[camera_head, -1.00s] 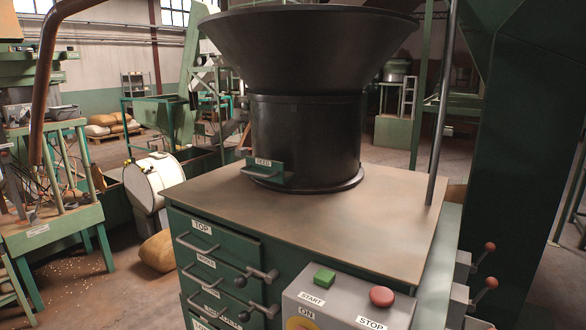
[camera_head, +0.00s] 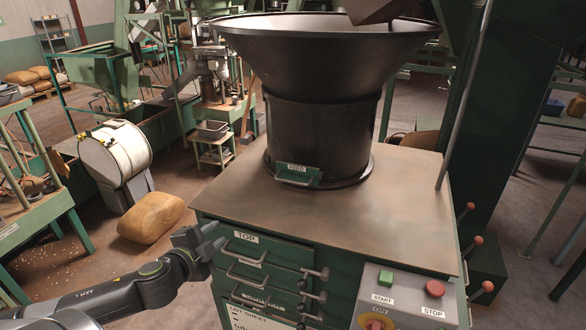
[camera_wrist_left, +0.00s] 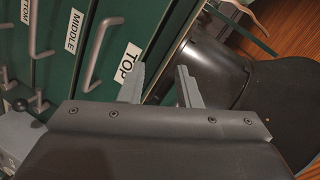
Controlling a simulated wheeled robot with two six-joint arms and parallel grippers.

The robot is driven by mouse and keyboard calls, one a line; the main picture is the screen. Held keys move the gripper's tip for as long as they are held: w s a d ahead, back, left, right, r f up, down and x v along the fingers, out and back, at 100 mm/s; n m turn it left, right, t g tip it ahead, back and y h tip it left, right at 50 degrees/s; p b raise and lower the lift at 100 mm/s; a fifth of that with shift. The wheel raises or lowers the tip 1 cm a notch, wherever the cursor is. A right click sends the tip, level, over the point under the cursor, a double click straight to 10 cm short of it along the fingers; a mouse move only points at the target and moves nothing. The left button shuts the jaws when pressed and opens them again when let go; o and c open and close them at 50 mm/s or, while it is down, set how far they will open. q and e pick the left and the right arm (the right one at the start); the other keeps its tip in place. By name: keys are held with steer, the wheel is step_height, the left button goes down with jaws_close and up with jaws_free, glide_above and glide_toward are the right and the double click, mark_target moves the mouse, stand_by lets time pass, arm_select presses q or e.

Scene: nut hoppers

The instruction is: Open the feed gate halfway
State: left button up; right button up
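The feed gate (camera_head: 297,176) is a small green plate labelled FEED with a grey handle, low on the front of the black hopper (camera_head: 322,125). How far it is open cannot be told. My left gripper (camera_head: 212,238) is at the upper left corner of the green cabinet, beside the drawer labelled TOP, below and left of the gate. In the left wrist view its two fingers (camera_wrist_left: 160,86) stand apart with nothing between them, near the TOP label (camera_wrist_left: 128,62). My right gripper is not in view.
The cabinet top (camera_head: 400,215) is clear around the hopper. Drawer handles (camera_head: 245,256) and ball-ended levers (camera_head: 318,273) stick out in front. A control box with a green START button (camera_head: 386,278) and red STOP button (camera_head: 435,289) sits at front right. A sack (camera_head: 151,216) lies on the floor.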

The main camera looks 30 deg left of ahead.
arm_select(q)
steer(key=w+d+r+m+t+h, duration=0.1)
steer(key=w+d+r+m+h, duration=0.15)
steer(key=r+m, duration=0.2)
steer(key=w+d+r+m+t+h, duration=0.1)
steer(key=d+r+m+h, duration=0.1)
steer(key=r+m+h, duration=0.25)
steer(key=b, duration=0.9)
glide_toward(292, 182)
steer(key=shift+w+a+r+n+y, duration=0.1)
steer(key=shift+a+n+y, duration=0.15)
steer(key=shift+n+y, duration=0.05)
steer(key=shift+w+d+b, duration=0.3)
steer(key=shift+w+b, duration=0.05)
steer(key=shift+w, duration=1)
steer(key=shift+w+d+f, duration=0.2)
steer(key=shift+w+f, duration=0.1)
steer(key=shift+w, duration=0.4)
steer(key=p+x, duration=0.1)
steer(key=x, duration=0.3)
steer(key=shift+w, duration=0.1)
steer(key=shift+w+d+f+p, duration=0.1)
steer(key=shift+w+f+p, duration=0.1)
steer(key=shift+w, duration=0.25)
steer(key=shift+w+d+f+p, duration=0.1)
steer(key=shift+w+f+p, duration=0.1)
steer(key=shift+w, duration=0.2)
